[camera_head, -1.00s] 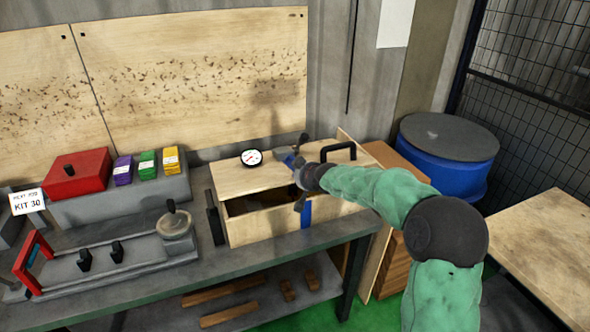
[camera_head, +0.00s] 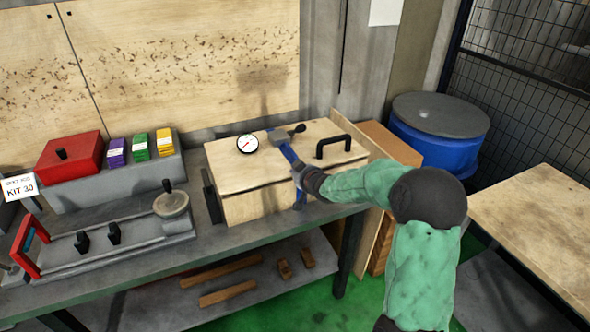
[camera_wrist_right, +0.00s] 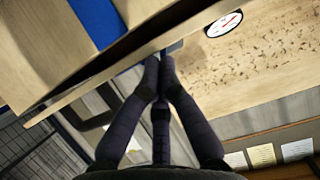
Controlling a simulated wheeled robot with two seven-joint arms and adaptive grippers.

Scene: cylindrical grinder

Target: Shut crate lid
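The crate is a pale wooden box (camera_head: 262,203) on the grey bench. Its lid (camera_head: 222,164) lies nearly flat over it, with a round dial, a black handle and a blue strap. In the head view hardly any gap shows at the front. The right wrist view shows the lid edge (camera_wrist_right: 112,62) as a slanted band with a dark line along it. My right gripper (camera_head: 298,172) is at the lid's front edge by the blue strap. Its fingertips (camera_wrist_right: 158,62) meet with nothing seen between them. Whether they touch the lid I cannot tell. My left gripper is out of view.
Left of the crate are a grey fixture with a round knob (camera_head: 171,205), a red box (camera_head: 70,158) and purple, green and yellow blocks. A blue drum (camera_head: 437,150) stands right behind. A bare wooden tabletop (camera_head: 540,215) is at the right. Wooden pieces lie on the lower shelf.

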